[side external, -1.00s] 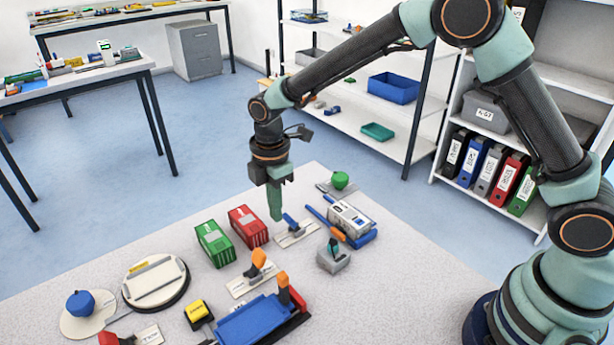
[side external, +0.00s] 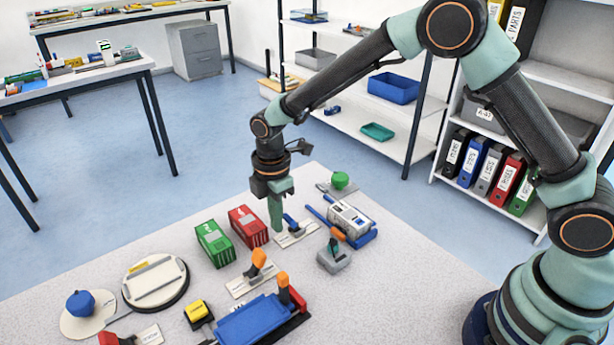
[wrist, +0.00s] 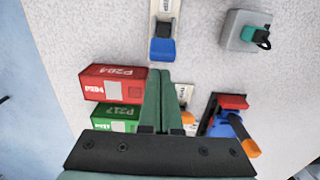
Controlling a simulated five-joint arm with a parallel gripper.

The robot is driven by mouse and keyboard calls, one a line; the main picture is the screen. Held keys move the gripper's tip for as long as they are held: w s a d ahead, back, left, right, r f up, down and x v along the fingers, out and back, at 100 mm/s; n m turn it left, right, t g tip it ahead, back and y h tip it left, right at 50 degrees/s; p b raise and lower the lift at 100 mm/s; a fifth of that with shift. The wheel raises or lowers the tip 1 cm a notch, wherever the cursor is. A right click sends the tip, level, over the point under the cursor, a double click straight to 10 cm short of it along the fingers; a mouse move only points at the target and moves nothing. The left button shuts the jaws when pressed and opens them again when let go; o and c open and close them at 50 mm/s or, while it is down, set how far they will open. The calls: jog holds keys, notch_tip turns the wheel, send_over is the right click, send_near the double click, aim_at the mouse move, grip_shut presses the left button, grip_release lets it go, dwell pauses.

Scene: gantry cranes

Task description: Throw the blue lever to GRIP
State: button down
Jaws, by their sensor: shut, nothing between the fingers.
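The blue lever (side external: 290,221) rises from a pale plate (side external: 306,229) and leans to the upper left in the side view, toward my gripper. In the wrist view the blue lever (wrist: 162,49) has its blue end at the near end of the plate (wrist: 166,8). The plate's lettering is too small to read. My gripper (side external: 277,228) is shut and empty, pointing down just left of the lever. In the wrist view its closed fingertips (wrist: 160,73) sit just short of the blue end; I cannot tell whether they touch it.
Red (side external: 248,226) and green (side external: 215,243) containers stand left of my gripper. An orange-handled lever (side external: 258,259) is in front. A grey box with a teal knob (side external: 333,255) and a white-and-blue crane model (side external: 350,220) stand right. A green knob (side external: 340,180) is behind.

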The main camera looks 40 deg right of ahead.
aim_at(288, 216)
jog(key=shift+d, duration=0.15)
jog(key=shift+d, duration=2)
jog(key=shift+a, duration=0.65)
jog(key=shift+r, duration=3.5)
